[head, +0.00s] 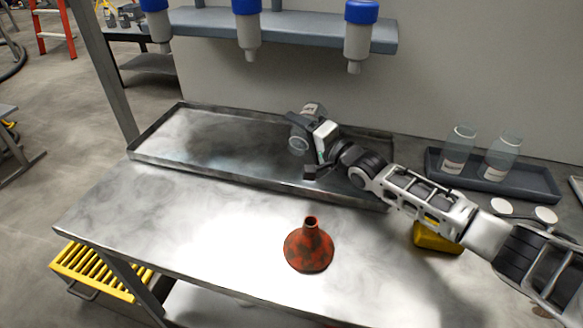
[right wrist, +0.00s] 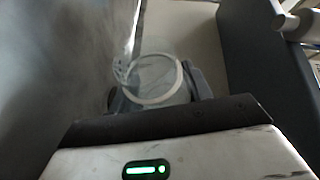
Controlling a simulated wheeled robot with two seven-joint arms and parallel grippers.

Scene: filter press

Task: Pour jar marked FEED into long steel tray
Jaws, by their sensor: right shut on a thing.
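The long steel tray (head: 215,137) lies along the back of the steel table. My right gripper (head: 308,147) is shut on a clear glass jar (head: 299,143) above the tray's right half. The jar is tilted, its round mouth facing left and down, with a pale label partly showing near its upper end. The label's word is too small to read. In the right wrist view the jar (right wrist: 157,78) sits between the dark fingers (right wrist: 155,95), its pale rim showing. I cannot tell whether anything is in it or flowing out. My left gripper is out of view.
A red-brown funnel (head: 308,248) stands on the table in front of the tray. Two labelled jars stand in a dark tray (head: 508,187) at the right. A shelf (head: 290,30) with blue-capped cylinders hangs above. A yellow object (head: 436,237) lies under my right arm.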

